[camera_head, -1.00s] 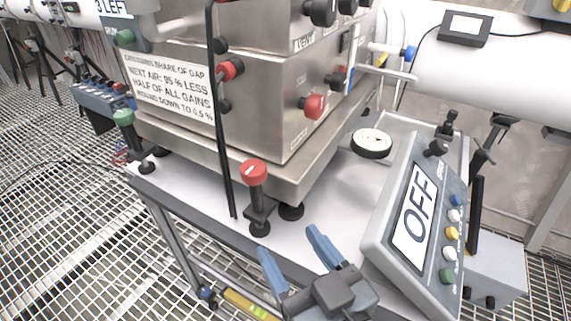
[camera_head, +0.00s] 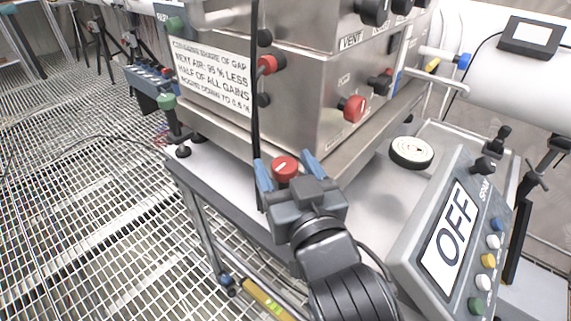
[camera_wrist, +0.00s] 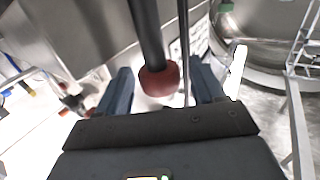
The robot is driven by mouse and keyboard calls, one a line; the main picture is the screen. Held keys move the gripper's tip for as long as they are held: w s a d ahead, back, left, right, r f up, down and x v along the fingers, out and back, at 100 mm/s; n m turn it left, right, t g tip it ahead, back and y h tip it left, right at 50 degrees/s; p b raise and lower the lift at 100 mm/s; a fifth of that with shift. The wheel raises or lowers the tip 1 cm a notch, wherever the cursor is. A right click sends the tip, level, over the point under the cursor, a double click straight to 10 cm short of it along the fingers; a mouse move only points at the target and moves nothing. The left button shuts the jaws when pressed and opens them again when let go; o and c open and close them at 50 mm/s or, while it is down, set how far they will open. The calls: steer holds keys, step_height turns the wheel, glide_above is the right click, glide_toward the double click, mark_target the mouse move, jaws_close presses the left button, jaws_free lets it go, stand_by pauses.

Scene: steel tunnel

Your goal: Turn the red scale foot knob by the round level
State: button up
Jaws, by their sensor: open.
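The red scale foot knob (camera_head: 285,167) has a white mark on top and stands on a dark stem at the scale's front corner. My gripper (camera_head: 288,172) is open, with one blue finger on each side of the knob. In the wrist view the red knob (camera_wrist: 158,80) and its dark stem show between the spread fingers (camera_wrist: 160,88); I cannot tell whether either finger touches it. The round level (camera_head: 411,152), a white disc in a black rim, lies on the bench to the right. Its bubble is too small to read. My gripper hides the stem's lower part in the head view.
A thin black post (camera_head: 256,100) rises just left of the knob. The steel box (camera_head: 310,110) above carries red and black knobs. A grey panel reading OFF (camera_head: 450,240) stands at right.

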steer(key=shift+w+a, duration=0.1)
steer(key=shift+w, duration=0.2)
steer(key=shift+c, duration=0.5)
steer(key=c, duration=0.8)
steer(key=shift+c, duration=0.2)
steer(key=shift+a+f+h+b, duration=0.1)
steer(key=shift+f+h+b, duration=0.05)
steer(key=shift+h+b, duration=0.15)
steer(key=shift+f+m+h+b, duration=0.1)
steer(key=shift+m+h+b, duration=0.3)
steer(key=shift+m+h, duration=0.2)
steer(key=m+t+h+b, duration=0.1)
steer(key=h+b, duration=0.1)
steer(key=b, duration=0.1)
steer(key=shift+f+m+h, duration=0.1)
steer(key=shift+m+h, duration=0.2)
steer(key=shift+r+m+h+b, duration=0.25)
steer(key=shift+m+h+b, duration=0.6)
steer(key=shift+h, duration=0.55)
